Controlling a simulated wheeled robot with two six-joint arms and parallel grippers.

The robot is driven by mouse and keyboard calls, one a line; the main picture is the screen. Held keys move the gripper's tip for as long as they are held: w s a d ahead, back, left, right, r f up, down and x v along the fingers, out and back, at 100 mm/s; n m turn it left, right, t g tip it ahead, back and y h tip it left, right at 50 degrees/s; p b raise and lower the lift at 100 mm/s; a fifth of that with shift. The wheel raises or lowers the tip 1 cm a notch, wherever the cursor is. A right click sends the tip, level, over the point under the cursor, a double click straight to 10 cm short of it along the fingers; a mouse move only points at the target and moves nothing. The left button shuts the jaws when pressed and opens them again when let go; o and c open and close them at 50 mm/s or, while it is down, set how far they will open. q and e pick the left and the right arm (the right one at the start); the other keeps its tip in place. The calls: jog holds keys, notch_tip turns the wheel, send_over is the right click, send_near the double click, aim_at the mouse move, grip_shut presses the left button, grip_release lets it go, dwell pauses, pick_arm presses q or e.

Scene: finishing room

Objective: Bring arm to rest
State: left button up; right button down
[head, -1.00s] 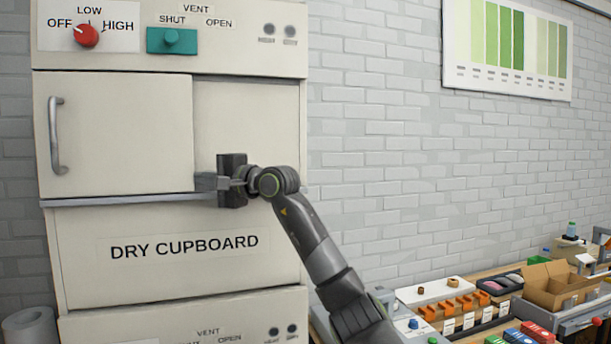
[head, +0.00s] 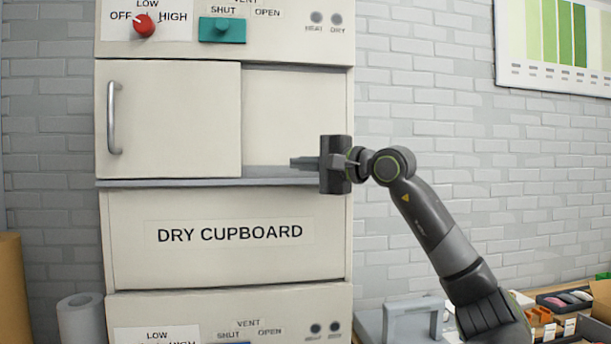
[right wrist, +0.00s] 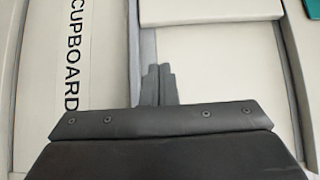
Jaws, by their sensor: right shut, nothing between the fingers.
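My right gripper (head: 294,163) is shut and empty. It points left in front of the dry cupboard (head: 224,268), level with the ledge below the sliding door (head: 175,120). In the right wrist view its fingers (right wrist: 157,86) lie together, with the cupboard front behind them. I cannot tell whether the fingertips touch the cupboard. My right arm comes up from the lower right. My left gripper is not in view.
The door's handle (head: 113,117) is at its left side. A red knob (head: 144,25) and a teal vent slider (head: 222,30) sit above. A paper roll (head: 82,318) stands at lower left. A bench with trays (head: 565,300) is at lower right. The brick wall right of the cupboard is bare below the colour chart (head: 555,45).

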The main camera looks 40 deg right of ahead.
jog(key=w+a+f+m+t+y, duration=0.1)
jog(key=w+a+f+m+y, duration=0.1)
jog(key=a+f+m+y, duration=0.95)
jog(key=s+d+f+m+h, duration=0.2)
jog(key=s+f+m+h, duration=0.1)
jog(key=f+m+h, duration=0.55)
jog(key=s+d+f+m+h, duration=0.2)
jog(key=f+m+h, duration=0.4)
jog(key=f+m, duration=0.55)
jog(key=s+d+f+m+h, duration=0.2)
jog(key=s+f+m+h, duration=0.1)
jog(key=f+m+h, duration=0.7)
jog(key=s+a+f+m+g+y, duration=0.1)
jog(key=s+f+m+g+y, duration=0.1)
jog(key=s+f+m+g, duration=0.8)
jog(key=s+a+f+m+g+y, duration=0.25)
jog(key=s+a+f, duration=0.25)
jog(key=s+f, duration=0.35)
jog(key=s+a+f+m+g+y, duration=0.25)
jog(key=s+a+f, duration=0.35)
jog(key=s, duration=0.4)
jog(key=d+f+g, duration=0.1)
jog(key=d+f, duration=0.2)
jog(key=f, duration=2.2)
jog(key=s+a+f+g, duration=0.1)
jog(key=s+f, duration=1.4)
jog(key=f, duration=0.1)
jog(key=shift+s+m+y, duration=0.25)
jog(key=shift+m+y, duration=0.05)
jog(key=shift+m, duration=0.15)
